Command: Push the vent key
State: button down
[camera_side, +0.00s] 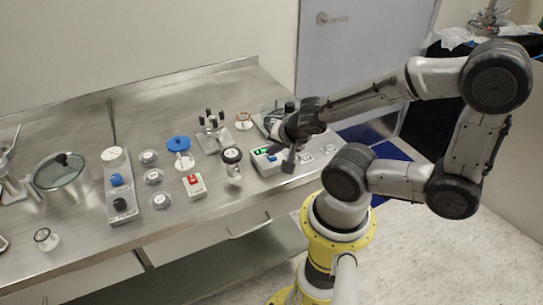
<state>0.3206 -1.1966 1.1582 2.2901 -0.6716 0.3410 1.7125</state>
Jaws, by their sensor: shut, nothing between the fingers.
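My gripper (288,163) points down at the right part of the steel bench. Its fingers are shut and hold nothing. It is at the right end of a small pale control box (266,168) with a lit green display (262,151) and a blue key (272,157). The gripper hides part of this box, and I cannot tell whether it touches it. No label reading vent is legible, so I cannot tell which key is the vent key. A small box with a red key (193,180) stands further left.
A round gauge (232,156) stands left of the control box. Behind it is a rack with dark-topped posts (211,122). A blue-topped item (179,144), a long white unit (116,172) and a lidded pot (63,174) stand further left. The back of the bench is mostly clear.

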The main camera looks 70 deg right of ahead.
aim_at(272, 159)
jog(key=shift+f, duration=0.2)
dwell(0.5)
jog(key=shift+r, duration=0.6)
jog(key=shift+r, duration=0.1)
jog(key=shift+r, duration=2.9)
jog(key=shift+a, duration=0.1)
jog(key=s+a+r+n+y, duration=0.1)
jog(key=a+r+n, duration=0.3)
jog(key=n, duration=0.4)
jog(key=s+a+r+n+y, duration=0.2)
jog(key=a+r+n+y, duration=0.1)
jog(key=a+n, duration=0.4)
jog(key=shift+r+n+y, duration=0.3)
jog(key=shift+r+n, duration=0.5)
jog(key=shift+n, duration=0.1)
